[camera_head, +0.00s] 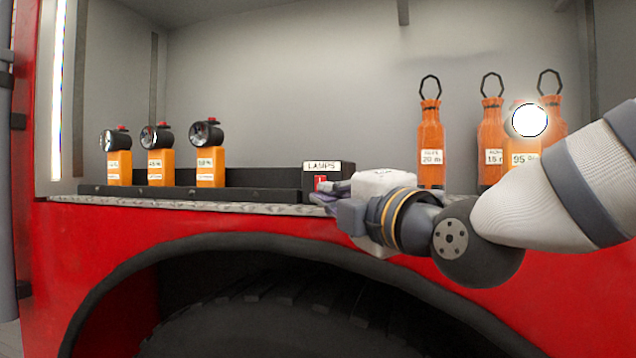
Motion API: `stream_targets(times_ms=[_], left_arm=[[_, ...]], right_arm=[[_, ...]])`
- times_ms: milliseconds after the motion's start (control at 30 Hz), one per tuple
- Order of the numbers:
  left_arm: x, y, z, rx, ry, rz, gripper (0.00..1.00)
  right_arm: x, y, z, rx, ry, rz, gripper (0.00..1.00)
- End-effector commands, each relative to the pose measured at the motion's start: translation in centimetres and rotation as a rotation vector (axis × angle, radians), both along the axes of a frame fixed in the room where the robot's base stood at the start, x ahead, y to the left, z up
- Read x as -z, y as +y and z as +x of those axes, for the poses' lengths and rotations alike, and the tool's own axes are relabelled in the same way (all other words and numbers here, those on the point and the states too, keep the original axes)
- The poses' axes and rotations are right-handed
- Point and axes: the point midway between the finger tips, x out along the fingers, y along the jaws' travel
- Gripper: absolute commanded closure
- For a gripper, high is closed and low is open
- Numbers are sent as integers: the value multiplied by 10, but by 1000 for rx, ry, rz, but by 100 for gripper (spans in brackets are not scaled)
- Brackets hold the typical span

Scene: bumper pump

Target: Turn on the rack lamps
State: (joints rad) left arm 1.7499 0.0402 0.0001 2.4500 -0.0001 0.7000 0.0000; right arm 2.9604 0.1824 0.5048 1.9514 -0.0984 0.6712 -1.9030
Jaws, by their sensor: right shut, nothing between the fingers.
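A black rack (265,187) stands on the ledge of a red vehicle compartment. Three orange lamps with dark round heads stand at its left: the left lamp (119,165), the middle lamp (160,165) and the right lamp (211,165); their faces look unlit. A black box labelled LAMPS (322,168) sits at the rack's right end, with a red switch (320,182) on its front. My right gripper (318,198) is shut and empty, its tips just below the switch; I cannot tell whether they touch. My left gripper is not in view.
Orange bottle-shaped items with dark loops stand at the right, including one labelled bottle (431,140). A bright white disc (529,120) on an orange body is among them, partly behind my right arm. A tyre (270,325) lies under the wheel arch.

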Motion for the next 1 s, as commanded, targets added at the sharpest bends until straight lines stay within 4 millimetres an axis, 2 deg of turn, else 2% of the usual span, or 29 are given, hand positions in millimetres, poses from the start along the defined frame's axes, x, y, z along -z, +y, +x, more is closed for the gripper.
stream_targets(times_ms=[300,500,1000], left_arm=[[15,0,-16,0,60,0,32],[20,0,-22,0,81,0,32],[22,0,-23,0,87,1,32]], right_arm=[[1,32,65,-1,12,3,100],[-7,22,92,0,9,4,100],[-12,19,100,-1,3,1,100]])
